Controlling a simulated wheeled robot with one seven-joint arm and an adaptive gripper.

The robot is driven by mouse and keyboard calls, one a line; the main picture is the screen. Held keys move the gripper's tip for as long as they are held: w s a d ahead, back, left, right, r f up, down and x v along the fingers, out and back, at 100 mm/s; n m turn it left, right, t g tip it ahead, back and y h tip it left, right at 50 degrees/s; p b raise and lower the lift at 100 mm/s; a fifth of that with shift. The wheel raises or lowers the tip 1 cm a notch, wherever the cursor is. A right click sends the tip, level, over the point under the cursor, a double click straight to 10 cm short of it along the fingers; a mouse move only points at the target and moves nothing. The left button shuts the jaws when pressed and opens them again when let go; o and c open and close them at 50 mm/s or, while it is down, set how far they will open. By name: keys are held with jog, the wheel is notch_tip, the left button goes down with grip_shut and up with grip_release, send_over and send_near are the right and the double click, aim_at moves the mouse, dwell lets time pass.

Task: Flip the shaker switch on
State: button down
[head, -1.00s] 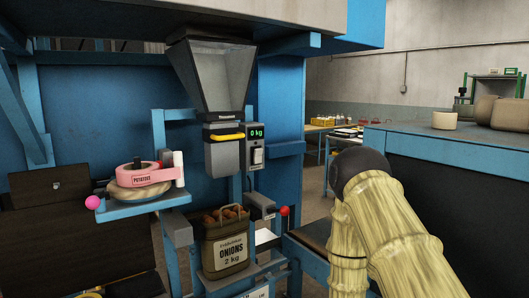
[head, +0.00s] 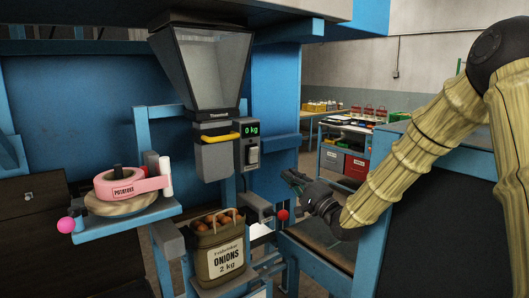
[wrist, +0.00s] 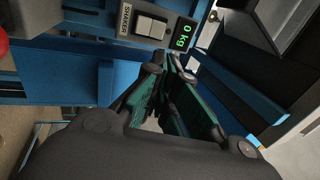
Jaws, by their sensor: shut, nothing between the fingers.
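The control box (head: 251,148) with a green "0 kg" display hangs on the blue frame right of the hopper. Its pale rocker switch (head: 253,155) is on the lower front. In the wrist view the switch (wrist: 150,27) lies beside the "SHAKER" label and the lit display (wrist: 184,33). I cannot tell which way the rocker is tipped. My gripper (head: 291,178) is shut and empty, right of and below the box, apart from it. In the wrist view the green-padded fingertips (wrist: 172,65) point toward the box, just short of it.
A red ball knob (head: 282,215) sits just below my gripper. An onion sack (head: 218,255) stands open under the hopper (head: 205,70). A blue post (head: 275,110) stands behind the box.

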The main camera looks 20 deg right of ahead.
jog(key=shift+a+r, duration=0.1)
jog(key=p, duration=0.5)
send_near(254, 155)
jog(key=w+r, duration=0.4)
jog(key=w, duration=0.1)
jog(key=shift+w+r, duration=0.25)
jog(key=shift+w, duration=0.45)
jog(key=shift+r, duration=0.1)
jog(key=shift+w+a+r+g+p, duration=0.1)
jog(key=shift+w+r+g+p, duration=0.25)
jog(key=shift+p, duration=0.5)
jog(key=shift+r+p, duration=0.25)
jog(key=shift+p, duration=0.2)
jog(key=shift+a+f+b, duration=0.1)
jog(key=shift+f+b, duration=0.3)
